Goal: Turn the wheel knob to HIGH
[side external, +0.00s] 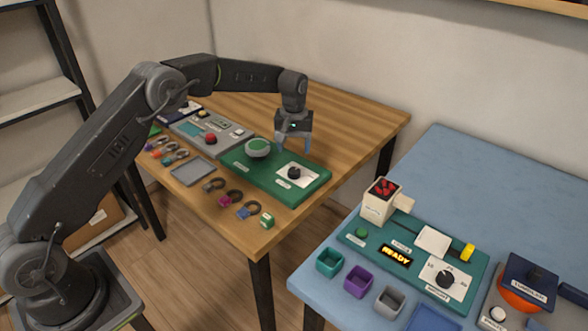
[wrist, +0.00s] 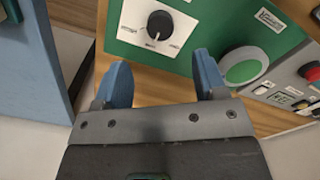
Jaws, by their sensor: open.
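A black round knob (side external: 294,173) sits on a white dial plate (side external: 308,181) at the right end of the green panel (side external: 262,186) on the wooden table. In the wrist view the knob (wrist: 160,25) shows at the top with a pale pointer mark, its dial lettering too small to read. A round green-topped piece (side external: 258,148) is on the same panel; it also shows in the wrist view (wrist: 244,66). My gripper (side external: 294,146) points down, open and empty, above and behind the knob. Its blue fingers (wrist: 162,62) are apart from the knob, with nothing between them.
The blue table (side external: 450,190) holds a teal panel with another black knob (side external: 446,279). The wooden table's back right is clear.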

